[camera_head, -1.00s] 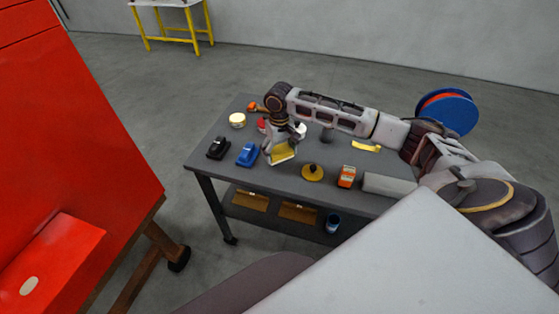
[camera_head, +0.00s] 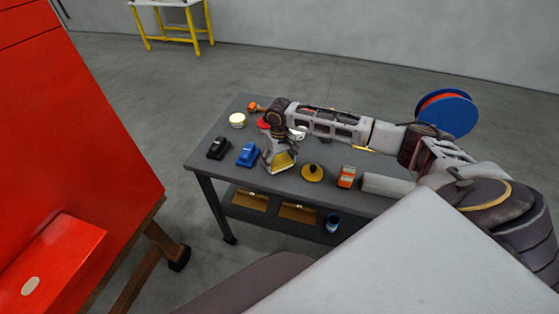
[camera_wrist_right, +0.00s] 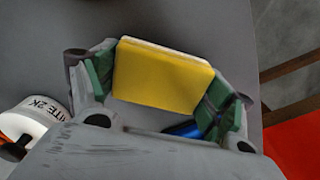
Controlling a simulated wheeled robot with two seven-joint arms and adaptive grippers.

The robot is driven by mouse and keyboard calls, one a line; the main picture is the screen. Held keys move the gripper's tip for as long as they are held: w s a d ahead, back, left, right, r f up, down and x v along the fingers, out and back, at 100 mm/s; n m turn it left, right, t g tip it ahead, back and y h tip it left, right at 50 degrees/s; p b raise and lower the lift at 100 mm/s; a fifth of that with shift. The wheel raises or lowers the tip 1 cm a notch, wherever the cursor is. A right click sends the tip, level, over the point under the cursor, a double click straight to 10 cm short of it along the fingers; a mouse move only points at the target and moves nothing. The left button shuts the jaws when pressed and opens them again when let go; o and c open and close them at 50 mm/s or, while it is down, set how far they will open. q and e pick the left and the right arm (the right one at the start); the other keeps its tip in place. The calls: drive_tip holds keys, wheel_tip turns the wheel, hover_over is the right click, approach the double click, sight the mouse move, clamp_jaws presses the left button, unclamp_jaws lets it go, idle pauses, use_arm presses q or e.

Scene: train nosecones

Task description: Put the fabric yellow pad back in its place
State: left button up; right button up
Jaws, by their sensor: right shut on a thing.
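The fabric yellow pad (camera_head: 283,162) is a flat, rectangular piece, yellow on its broad face with a pale edge. My right gripper (camera_head: 278,155) is over the front half of the grey cart and is shut on the pad. In the right wrist view the pad (camera_wrist_right: 160,80) lies across between the two green-lined fingers of the gripper (camera_wrist_right: 162,84). I cannot tell whether the pad touches the cart top. My left gripper is not in view.
On the grey cart (camera_head: 225,135), a blue tool (camera_head: 248,155) and a black tool (camera_head: 218,148) stand left of the gripper. A red cabinet (camera_head: 70,130) fills the left.

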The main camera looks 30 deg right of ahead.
sight(279, 159)
drive_tip(key=shift+f, duration=0.1)
drive_tip(key=o, duration=1)
wheel_tip(279, 159, up, 12)
drive_tip(key=shift+r+b, duration=0.1)
drive_tip(key=shift+b, duration=0.35)
idle(0.6)
